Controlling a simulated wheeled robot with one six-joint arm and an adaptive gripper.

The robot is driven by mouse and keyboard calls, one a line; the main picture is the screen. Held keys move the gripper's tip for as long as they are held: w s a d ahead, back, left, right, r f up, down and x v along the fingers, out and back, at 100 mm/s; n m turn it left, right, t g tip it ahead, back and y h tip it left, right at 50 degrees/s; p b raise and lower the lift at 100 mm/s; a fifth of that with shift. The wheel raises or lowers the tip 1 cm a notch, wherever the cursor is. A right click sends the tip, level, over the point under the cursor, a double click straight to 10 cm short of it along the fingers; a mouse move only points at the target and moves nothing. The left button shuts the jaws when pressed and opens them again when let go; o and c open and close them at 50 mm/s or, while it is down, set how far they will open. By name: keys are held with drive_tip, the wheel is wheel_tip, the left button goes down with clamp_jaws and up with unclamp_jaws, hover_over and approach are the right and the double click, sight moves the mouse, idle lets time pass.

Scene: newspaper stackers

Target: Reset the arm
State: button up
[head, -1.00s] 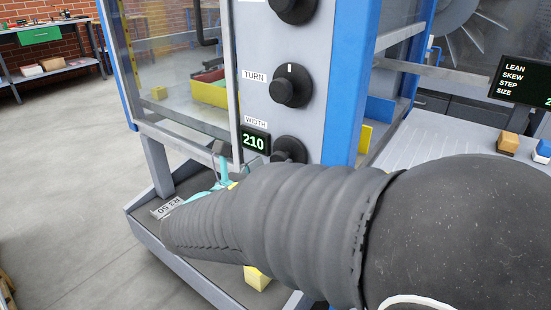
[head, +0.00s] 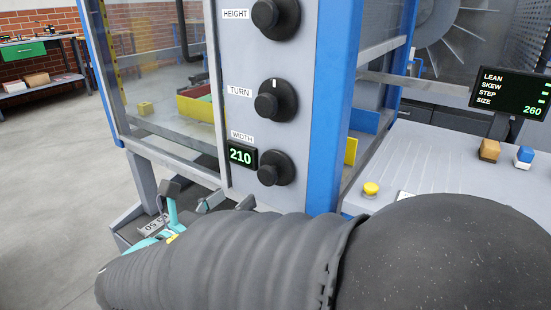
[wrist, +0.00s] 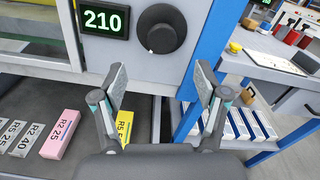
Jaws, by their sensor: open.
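My gripper (head: 190,196) is open and empty, low in front of the machine panel in the head view; my dark arm sleeve hides part of it. In the wrist view its two grey-padded fingers (wrist: 160,84) stand wide apart, below the WIDTH knob (wrist: 159,29) and not touching it. The head view shows the WIDTH knob (head: 275,168) clear of my arm, beside a display (head: 243,155) reading 210. The TURN knob (head: 277,99) and HEIGHT knob (head: 275,17) sit above it.
Labelled blocks, including a pink one (wrist: 60,134) and a yellow one (wrist: 124,129), lie on the lower shelf. A blue post (head: 335,110) stands right of the panel. Open floor lies left.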

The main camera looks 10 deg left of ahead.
wheel_tip(320, 180, down, 8)
drive_tip(key=s+d+f+m+g, duration=0.1)
drive_tip(key=s+d+m+g, duration=0.1)
drive_tip(key=m+g, duration=0.25)
drive_tip(key=s+d+f+m+g+y, duration=0.1)
drive_tip(key=s+d+f+m+g, duration=0.15)
drive_tip(key=d+m, duration=0.25)
drive_tip(key=s+d+f+m+g+y, duration=0.1)
drive_tip(key=s+d+f+m+g, duration=0.15)
drive_tip(key=d+m+g, duration=0.2)
drive_tip(key=s+d+r+m+y, duration=0.2)
drive_tip(key=d+r+m, duration=0.1)
drive_tip(key=d+m, duration=0.7)
drive_tip(key=s+d+r+m+y, duration=0.2)
drive_tip(key=d+r+m, duration=0.1)
drive_tip(key=d+m, duration=0.7)
drive_tip(key=shift+d+r+y, duration=0.2)
drive_tip(key=shift+d+y, duration=0.2)
drive_tip(key=shift+d, duration=0.45)
